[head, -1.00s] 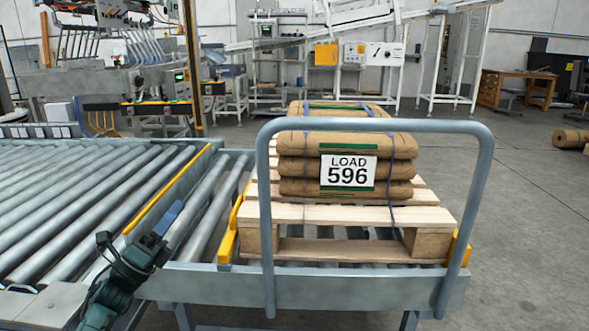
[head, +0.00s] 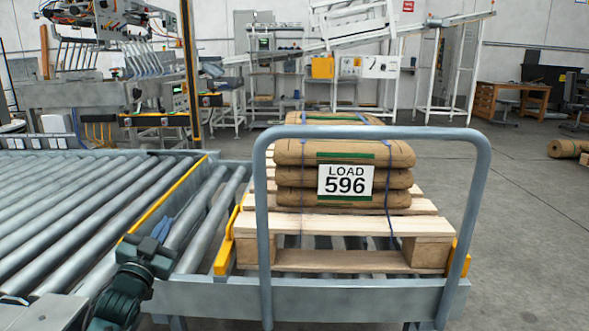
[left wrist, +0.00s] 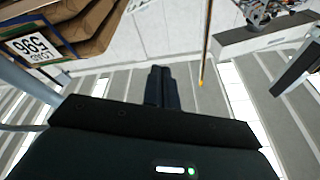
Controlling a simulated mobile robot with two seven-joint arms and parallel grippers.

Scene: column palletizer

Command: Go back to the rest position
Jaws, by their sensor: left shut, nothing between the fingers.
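My left gripper (head: 165,229) shows at the lower left of the head view, over the rollers beside the cart. In the left wrist view its two dark fingers (left wrist: 161,86) are together with nothing between them. Strapped brown sacks (head: 300,152) with a white "LOAD 596" label (head: 345,180) lie stacked on a wooden pallet (head: 340,261). The sacks also show upside down at the upper left of the left wrist view (left wrist: 85,30). My left gripper is apart from the sacks and pallet. My right gripper is not in view.
A grey tubular guard rail (head: 380,133) arches in front of the pallet. Yellow guides (head: 226,246) flank the pallet. A wide roller conveyor (head: 75,210) fills the left. Open concrete floor (head: 535,230) lies to the right. A wooden desk (head: 512,97) stands at the back right.

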